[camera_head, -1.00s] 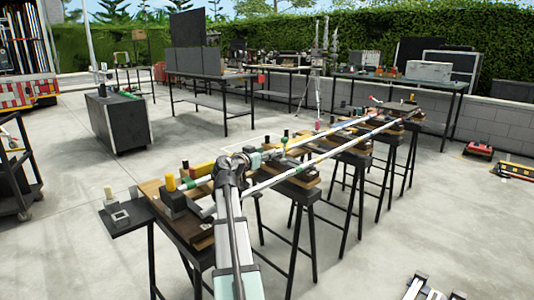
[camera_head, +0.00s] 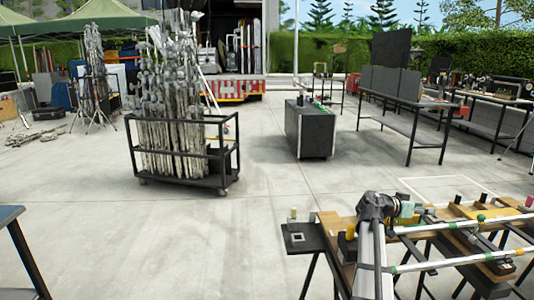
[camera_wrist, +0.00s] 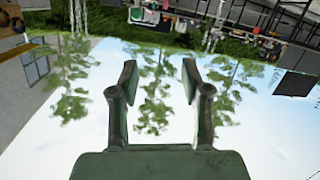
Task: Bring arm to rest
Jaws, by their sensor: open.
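My arm (camera_head: 372,262) reaches up from the bottom of the head view, over the near end of the sawhorse row. Its dark wrist end (camera_head: 378,207) overlaps the wooden top in the picture; the fingers cannot be made out there. In the wrist view my gripper (camera_wrist: 158,66) has its two fingers wide apart with nothing between them. Behind them are sky and upside-down trees.
Sawhorses with pale rails (camera_head: 440,228) and a small dark side shelf (camera_head: 303,237) stand at lower right. A rolling cart (camera_head: 222,160) of metal stands is at left. A dark cabinet (camera_head: 310,130) stands mid-scene. The concrete floor between is clear.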

